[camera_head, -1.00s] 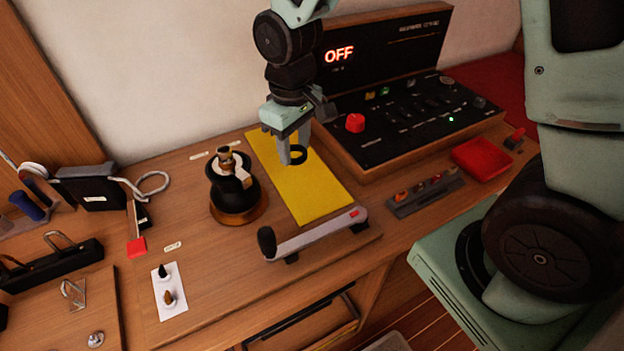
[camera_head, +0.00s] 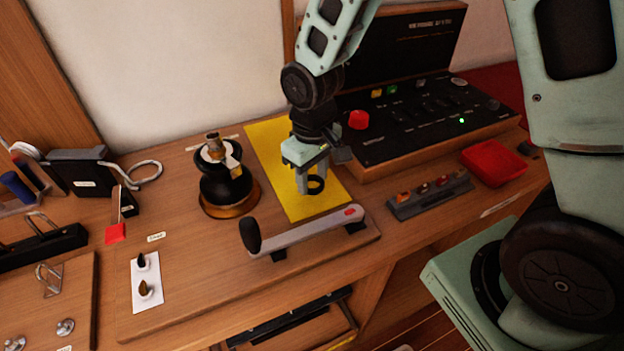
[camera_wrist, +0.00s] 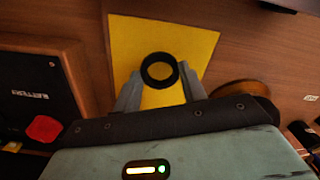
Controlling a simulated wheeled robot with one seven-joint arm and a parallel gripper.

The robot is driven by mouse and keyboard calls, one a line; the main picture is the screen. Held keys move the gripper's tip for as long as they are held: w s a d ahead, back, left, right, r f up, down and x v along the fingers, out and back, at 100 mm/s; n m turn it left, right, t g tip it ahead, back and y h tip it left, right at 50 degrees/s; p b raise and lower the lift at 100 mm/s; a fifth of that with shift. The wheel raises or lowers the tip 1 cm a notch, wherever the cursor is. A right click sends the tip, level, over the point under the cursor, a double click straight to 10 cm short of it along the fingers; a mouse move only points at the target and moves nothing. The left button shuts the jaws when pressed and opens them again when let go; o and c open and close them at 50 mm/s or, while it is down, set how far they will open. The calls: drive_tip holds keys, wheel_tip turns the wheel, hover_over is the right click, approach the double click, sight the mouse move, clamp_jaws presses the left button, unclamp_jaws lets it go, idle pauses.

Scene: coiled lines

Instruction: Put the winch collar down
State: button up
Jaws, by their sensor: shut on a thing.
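The winch collar (camera_head: 316,185) is a small black ring. My gripper (camera_head: 309,182) is shut on it and holds it over the yellow mat (camera_head: 266,146). In the wrist view the collar (camera_wrist: 159,70) sits between my two fingertips (camera_wrist: 158,84), with the yellow mat (camera_wrist: 130,45) behind it. I cannot tell exactly how far the collar is above the mat. The black winch (camera_head: 226,180) with its brass base stands just left of the mat, with a pale piece on its top.
A winch handle (camera_head: 305,232) lies along the front of the mat. The black control panel (camera_head: 425,125) stands behind on the right. A small rack (camera_head: 430,194) and a red tray (camera_head: 494,161) lie to the right. The mat's far left part is bare.

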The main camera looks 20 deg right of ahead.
drive_tip(key=shift+f, duration=1)
drive_tip(key=shift+f, duration=0.1)
drive_tip(key=o, duration=1)
wheel_tip(320, 180, up, 12)
drive_tip(key=f, duration=0.1)
drive_tip(key=s+a+r+n, duration=0.1)
drive_tip(key=s+a, duration=0.1)
drive_tip(key=s, duration=0.4)
drive_tip(key=s+a+r+n, duration=0.1)
drive_tip(key=s+a, duration=0.1)
drive_tip(key=s, duration=0.4)
drive_tip(key=s+a+r+n, duration=0.1)
drive_tip(key=s+a, duration=0.1)
drive_tip(key=s, duration=0.5)
drive_tip(key=shift+a+r+y, duration=0.15)
drive_tip(key=shift+y, duration=0.15)
